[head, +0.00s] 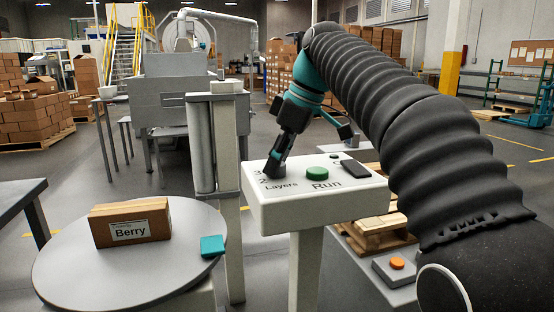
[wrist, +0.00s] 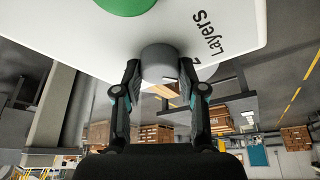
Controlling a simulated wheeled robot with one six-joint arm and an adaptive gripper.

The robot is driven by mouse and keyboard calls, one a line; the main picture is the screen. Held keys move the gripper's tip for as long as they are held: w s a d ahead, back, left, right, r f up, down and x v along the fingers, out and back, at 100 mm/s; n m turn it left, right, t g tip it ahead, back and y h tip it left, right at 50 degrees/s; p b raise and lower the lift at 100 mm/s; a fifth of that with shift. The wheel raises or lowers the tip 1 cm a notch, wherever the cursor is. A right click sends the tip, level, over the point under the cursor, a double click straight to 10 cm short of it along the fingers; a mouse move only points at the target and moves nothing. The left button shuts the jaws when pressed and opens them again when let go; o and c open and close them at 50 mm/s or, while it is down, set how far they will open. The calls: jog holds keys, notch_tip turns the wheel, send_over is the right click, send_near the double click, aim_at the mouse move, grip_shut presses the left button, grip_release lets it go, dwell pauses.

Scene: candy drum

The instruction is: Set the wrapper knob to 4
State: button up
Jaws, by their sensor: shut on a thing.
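The wrapper knob (wrist: 160,60) is a grey round knob on the white control panel (head: 325,212), beside the printed word "Layers". My gripper (head: 275,168) is at the panel's left end, pointing down onto the knob. In the wrist view my gripper (wrist: 160,72) has one finger on each side of the knob and is shut on it. In the head view the fingers mostly hide the knob. The digits 3 and 2 show left of the fingers; other digits are hidden. I cannot tell which number the knob points to.
A green Run button (head: 317,174) and a black item (head: 356,168) sit right of the knob. A grey turntable (head: 75,275) at left holds a Berry box (head: 130,222) and a teal block (head: 212,246). A grey post (head: 230,150) stands close behind the panel's left.

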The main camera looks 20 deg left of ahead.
jog(key=m+t+p, duration=0.1)
jog(key=m, duration=0.2)
jog(key=m+t+p, duration=0.1)
jog(key=m, duration=0.1)
jog(key=shift+s+r+m+h+p, duration=0.1)
jog(key=shift+m+h+p, duration=0.2)
jog(key=shift+m+h, duration=0.1)
jog(key=m+t+h+p, duration=0.1)
jog(key=m, duration=0.2)
jog(key=m+p, duration=0.2)
jog(key=m, duration=0.1)
jog(key=shift+a+t+h, duration=0.15)
jog(key=shift+t+h, duration=0.25)
jog(key=m+h, duration=0.1)
jog(key=m, duration=0.1)
jog(key=m+h, duration=0.1)
jog(key=m, duration=0.2)
jog(key=shift+m+p, duration=0.3)
jog(key=shift+p, duration=0.05)
jog(key=m+h, duration=0.2)
jog(key=m, duration=0.4)
jog(key=shift+a, duration=0.1)
jog(key=shift+m, duration=0.3)
jog(key=o, duration=1.1)
jog(key=shift+o, duration=0.2)
